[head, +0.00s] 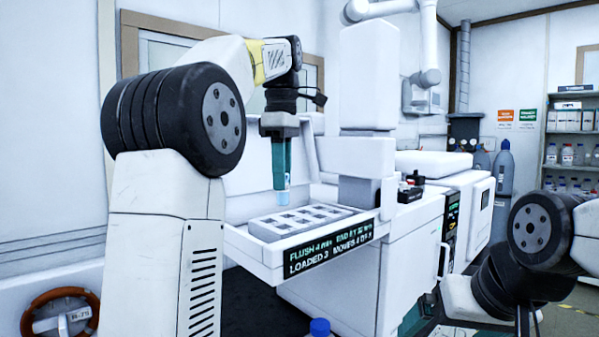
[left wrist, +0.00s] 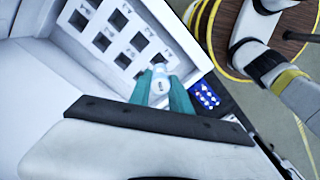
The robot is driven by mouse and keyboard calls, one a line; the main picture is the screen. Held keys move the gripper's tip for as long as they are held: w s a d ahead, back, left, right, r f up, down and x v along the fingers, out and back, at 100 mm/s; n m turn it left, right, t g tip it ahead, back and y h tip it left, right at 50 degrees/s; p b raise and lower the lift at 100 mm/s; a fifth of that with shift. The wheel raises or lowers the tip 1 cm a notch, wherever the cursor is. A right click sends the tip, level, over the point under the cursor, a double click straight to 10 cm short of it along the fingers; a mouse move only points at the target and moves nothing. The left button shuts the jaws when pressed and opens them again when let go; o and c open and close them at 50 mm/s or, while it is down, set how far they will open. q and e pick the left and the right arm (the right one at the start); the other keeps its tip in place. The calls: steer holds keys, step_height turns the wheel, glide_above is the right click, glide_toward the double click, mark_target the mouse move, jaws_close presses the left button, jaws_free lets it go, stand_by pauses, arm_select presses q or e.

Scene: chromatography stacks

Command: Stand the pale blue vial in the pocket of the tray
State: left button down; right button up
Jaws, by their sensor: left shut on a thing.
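The pale blue vial (head: 283,197) hangs upright between the teal fingers of my left gripper (head: 281,178), which is shut on it. In the head view it is above the left back part of the tray (head: 262,231), and its lower end looks close to the tray top. The left wrist view shows the vial's cap (left wrist: 159,86) between the fingertips (left wrist: 160,84) and the tray's square pockets (left wrist: 102,41) beyond it. The pockets that show look empty. Whether the vial touches the tray I cannot tell.
The tray lies on a white machine shelf with a lit text panel (head: 329,246) on its front edge. A white column (head: 368,90) stands behind and to the right of the tray. Shelves of bottles (head: 571,155) stand far right.

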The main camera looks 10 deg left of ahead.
mark_target(283, 195)
arm_select(q)
steer(key=shift+w+f, duration=0.15)
steer(key=shift+w, duration=0.05)
steer(key=shift+f, duration=1.95)
steer(key=shift+f, duration=1.25)
steer(key=shift+f, duration=0.15)
steer(key=shift+f, duration=0.5)
steer(key=c, duration=1.1)
jaws_free()
steer(key=shift+o, duration=0.3)
